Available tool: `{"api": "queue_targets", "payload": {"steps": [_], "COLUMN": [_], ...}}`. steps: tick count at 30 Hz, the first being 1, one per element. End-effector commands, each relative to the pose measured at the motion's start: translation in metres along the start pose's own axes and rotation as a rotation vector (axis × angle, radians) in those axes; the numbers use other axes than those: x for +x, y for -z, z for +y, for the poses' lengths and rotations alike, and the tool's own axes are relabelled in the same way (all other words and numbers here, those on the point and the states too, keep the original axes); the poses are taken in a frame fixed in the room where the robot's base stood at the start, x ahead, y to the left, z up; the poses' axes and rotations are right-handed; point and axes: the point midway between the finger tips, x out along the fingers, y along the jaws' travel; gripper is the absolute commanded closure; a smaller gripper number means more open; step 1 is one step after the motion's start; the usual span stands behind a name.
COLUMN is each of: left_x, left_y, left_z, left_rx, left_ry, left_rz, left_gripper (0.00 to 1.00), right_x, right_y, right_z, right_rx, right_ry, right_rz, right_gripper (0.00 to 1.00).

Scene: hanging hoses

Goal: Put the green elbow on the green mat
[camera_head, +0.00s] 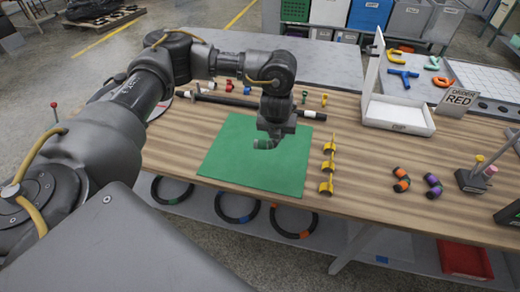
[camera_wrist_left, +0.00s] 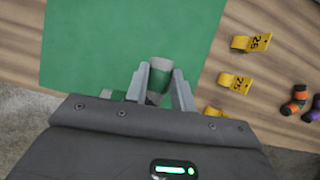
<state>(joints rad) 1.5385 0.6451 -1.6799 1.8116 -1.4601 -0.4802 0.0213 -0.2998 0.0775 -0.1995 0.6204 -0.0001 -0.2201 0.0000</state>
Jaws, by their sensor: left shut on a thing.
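The green mat (camera_head: 237,159) lies on the wooden table; it fills the left of the left wrist view (camera_wrist_left: 95,45). My left gripper (camera_head: 272,138) is over the mat's right half, pointing down. In the left wrist view its fingers (camera_wrist_left: 158,88) are shut on the green elbow (camera_wrist_left: 158,72), a short piece with a grey end and a green band. The elbow (camera_head: 266,144) also shows below the fingers in the head view. I cannot tell whether it touches the mat. My right gripper is not in view.
Yellow numbered tags (camera_head: 326,166) stand in a row right of the mat. An orange-banded elbow (camera_head: 401,180) and a purple-banded elbow (camera_head: 433,186) lie further right. A black rod (camera_head: 245,102) lies behind the mat. A white bin (camera_head: 398,114) stands at the back right.

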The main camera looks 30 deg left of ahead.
Motion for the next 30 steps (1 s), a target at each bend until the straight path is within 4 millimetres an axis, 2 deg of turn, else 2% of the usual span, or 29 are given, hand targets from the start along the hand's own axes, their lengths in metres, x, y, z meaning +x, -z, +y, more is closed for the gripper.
{"api": "queue_targets", "payload": {"steps": [9, 13, 23, 24, 27, 30], "left_x": [-0.001, 0.008, 0.064, 0.077, 0.096, 0.108], "left_y": [-0.009, -0.011, -0.034, -0.031, -0.032, -0.034], "left_z": [0.002, 0.012, 0.081, 0.086, 0.098, 0.107], "left_rx": [0.084, 0.078, 0.073, 0.074, 0.076, 0.078], "left_ry": [0.035, 0.034, 0.031, 0.032, 0.033, 0.033], "left_rz": [0.002, 0.004, 0.006, 0.008, 0.007, 0.005], "left_gripper": [0.98, 0.98, 0.98, 0.98, 0.98, 0.98], "right_x": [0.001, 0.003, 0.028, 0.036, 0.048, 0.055], "right_y": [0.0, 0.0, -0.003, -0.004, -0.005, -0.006], "right_z": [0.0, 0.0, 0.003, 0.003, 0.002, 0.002], "right_rx": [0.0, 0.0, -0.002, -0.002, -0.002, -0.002], "right_ry": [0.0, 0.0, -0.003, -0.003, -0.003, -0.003], "right_rz": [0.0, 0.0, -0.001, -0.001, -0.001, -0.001], "right_gripper": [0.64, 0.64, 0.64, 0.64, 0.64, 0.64]}}
